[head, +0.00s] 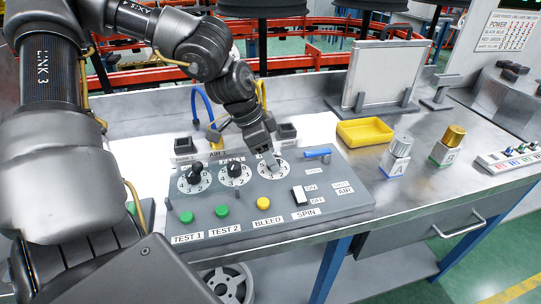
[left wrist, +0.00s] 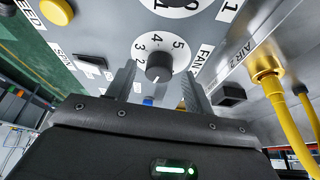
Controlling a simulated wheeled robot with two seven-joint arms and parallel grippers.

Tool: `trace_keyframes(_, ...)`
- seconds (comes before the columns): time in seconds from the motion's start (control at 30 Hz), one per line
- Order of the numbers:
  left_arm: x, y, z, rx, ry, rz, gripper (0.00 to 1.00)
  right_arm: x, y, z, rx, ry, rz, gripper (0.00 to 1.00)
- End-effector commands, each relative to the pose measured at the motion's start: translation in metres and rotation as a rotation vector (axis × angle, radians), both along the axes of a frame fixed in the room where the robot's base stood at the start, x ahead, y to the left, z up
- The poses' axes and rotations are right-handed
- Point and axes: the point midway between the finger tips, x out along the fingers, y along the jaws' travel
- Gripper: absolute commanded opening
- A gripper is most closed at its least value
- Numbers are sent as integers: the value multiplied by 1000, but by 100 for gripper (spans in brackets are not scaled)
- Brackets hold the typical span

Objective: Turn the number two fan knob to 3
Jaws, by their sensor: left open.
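The number two fan knob (left wrist: 158,68) is a dark round knob on a white dial with black numbers, on the grey control panel (head: 330,205). In the left wrist view, 2, 3, 4 and 5 show around it; its setting is too small to read surely. My left gripper (head: 271,163) reaches down over this rightmost dial (head: 284,169) and hides its knob in the head view. In the left wrist view my left gripper (left wrist: 159,76) is open, one finger each side of the knob, with no clear contact. My right gripper is not in view.
Two other dial knobs (head: 234,170) stand left of my gripper. Green buttons (head: 221,211), a yellow button (head: 263,204) and a spin switch (head: 298,196) are in front. A blue lever (head: 317,153) and yellow tray (head: 365,132) lie right. A yellow hose (left wrist: 270,95) rises nearby.

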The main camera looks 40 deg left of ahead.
Motion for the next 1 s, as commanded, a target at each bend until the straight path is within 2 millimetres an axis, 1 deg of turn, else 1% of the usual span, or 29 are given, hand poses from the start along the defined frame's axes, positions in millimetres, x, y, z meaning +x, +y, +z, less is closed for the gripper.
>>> trace_keyframes(0.1,2,-2,-6,0,1,-1,52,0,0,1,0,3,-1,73)
trace_keyframes(0.37,2,-2,-6,0,-1,-1,52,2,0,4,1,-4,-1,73)
trace_keyframes(0.47,2,-2,-6,0,-1,-1,42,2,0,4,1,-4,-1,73)
trace_keyframes(0.7,2,-2,-6,0,-1,-1,10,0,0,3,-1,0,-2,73)
trace_keyframes(0.73,2,-2,-6,0,-1,-1,8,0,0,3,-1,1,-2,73)
trace_keyframes(1.0,3,-2,-7,-1,-2,-31,8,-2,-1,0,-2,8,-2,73)
